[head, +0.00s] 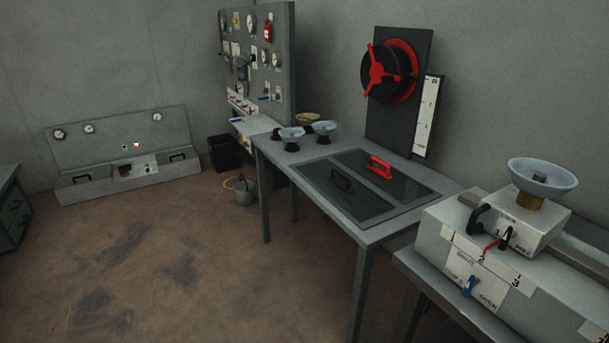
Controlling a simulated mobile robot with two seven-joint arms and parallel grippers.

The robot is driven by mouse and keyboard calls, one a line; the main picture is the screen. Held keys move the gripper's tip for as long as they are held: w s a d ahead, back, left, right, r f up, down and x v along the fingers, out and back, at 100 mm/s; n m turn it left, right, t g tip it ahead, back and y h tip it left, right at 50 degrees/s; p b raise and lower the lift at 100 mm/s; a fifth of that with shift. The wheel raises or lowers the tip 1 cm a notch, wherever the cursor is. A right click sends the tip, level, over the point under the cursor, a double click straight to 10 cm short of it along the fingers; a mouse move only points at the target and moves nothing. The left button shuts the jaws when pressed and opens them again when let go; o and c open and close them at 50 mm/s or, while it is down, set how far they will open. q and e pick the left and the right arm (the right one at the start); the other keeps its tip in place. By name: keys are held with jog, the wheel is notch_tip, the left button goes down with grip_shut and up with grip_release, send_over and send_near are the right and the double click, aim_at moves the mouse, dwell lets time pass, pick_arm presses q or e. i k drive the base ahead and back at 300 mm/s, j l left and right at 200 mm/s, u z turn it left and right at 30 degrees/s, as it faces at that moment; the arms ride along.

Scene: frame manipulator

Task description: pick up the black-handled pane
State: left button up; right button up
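The black-handled pane (338,201) is a dark glassy panel lying flat in a frame on the grey table, with its black handle (341,180) standing up near its middle. A second dark pane (402,187) with a red handle (381,167) lies right beside it, farther toward the wall. Both panes sit in the same tabletop. Neither of my grippers shows in the head view, so nothing is seen holding or touching the panes.
Several bowls on black stands (323,129) occupy the table's far end. A grey machine with levers (480,245) stands at the right front. A black board with a red-spoked wheel (389,71) rises behind the table.

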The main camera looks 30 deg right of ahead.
aim_at(363, 204)
jog(key=i+j+z, duration=0.2)
jog(key=i, duration=0.4)
jog(key=i+j+z, duration=0.2)
jog(key=i, duration=0.45)
jog(key=i+j+z, duration=0.15)
jog(key=i+z, duration=0.25)
jog(key=i+j+z, duration=0.2)
jog(key=z, duration=0.15)
jog(key=i+j+z, duration=0.6)
jog(key=j+z, duration=0.15)
